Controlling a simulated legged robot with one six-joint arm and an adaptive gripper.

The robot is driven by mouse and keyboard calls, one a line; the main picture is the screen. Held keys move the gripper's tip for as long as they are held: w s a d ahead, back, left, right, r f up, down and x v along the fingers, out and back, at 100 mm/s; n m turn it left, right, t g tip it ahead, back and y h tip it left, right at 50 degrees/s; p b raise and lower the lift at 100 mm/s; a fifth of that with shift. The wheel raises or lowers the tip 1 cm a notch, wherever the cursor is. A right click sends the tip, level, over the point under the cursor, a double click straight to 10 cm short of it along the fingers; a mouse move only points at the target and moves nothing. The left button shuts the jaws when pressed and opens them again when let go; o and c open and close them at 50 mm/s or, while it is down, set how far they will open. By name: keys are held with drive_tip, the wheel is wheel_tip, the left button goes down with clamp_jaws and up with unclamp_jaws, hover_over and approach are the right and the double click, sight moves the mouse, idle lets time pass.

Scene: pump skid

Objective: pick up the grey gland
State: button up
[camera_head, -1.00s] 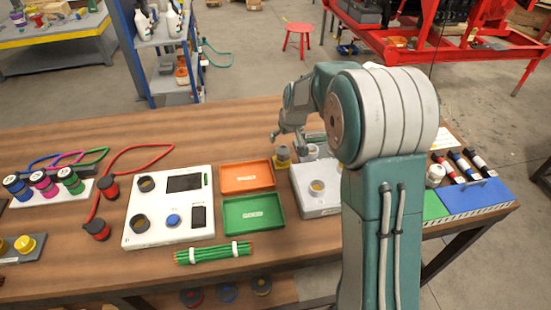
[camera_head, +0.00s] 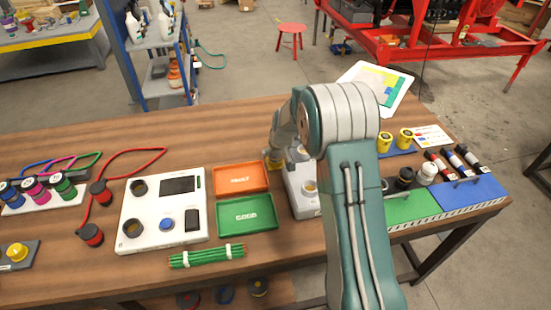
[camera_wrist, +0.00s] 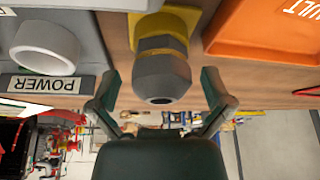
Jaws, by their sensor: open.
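The grey gland (camera_wrist: 162,70) shows large in the wrist view, a grey hexagonal fitting with a dark hole, set against a yellow base (camera_wrist: 165,28). My gripper (camera_wrist: 160,107) is open, with one finger on each side of the gland's near end. I cannot tell whether either finger touches it. In the head view my gripper (camera_head: 284,158) is low over the table beside the orange tray, and the arm hides most of the gland. A bit of the yellow base (camera_head: 274,162) shows there.
The orange FAULT tray (camera_head: 240,177) is left of the gripper, with the green GOOD tray (camera_head: 248,212) in front of it. A white box (camera_head: 304,203) stands close on the right. In the wrist view a white ring (camera_wrist: 45,47) sits beside a POWER label.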

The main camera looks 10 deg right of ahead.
drive_tip(key=c, duration=1.3)
drive_tip(key=shift+r, duration=0.2)
drive_tip(key=r, duration=0.3)
drive_tip(key=shift+s+r, duration=0.2)
drive_tip(key=s+d+r, duration=0.1)
drive_tip(key=s+r, duration=0.2)
drive_tip(key=s, duration=0.1)
drive_tip(key=s+d+r, duration=0.1)
drive_tip(key=s+r, duration=0.2)
drive_tip(key=s, duration=0.1)
drive_tip(key=s+d+r, duration=0.1)
drive_tip(key=s+r, duration=0.2)
drive_tip(key=s, duration=0.2)
drive_tip(key=shift+d+r, duration=0.15)
drive_tip(key=shift+d, duration=0.15)
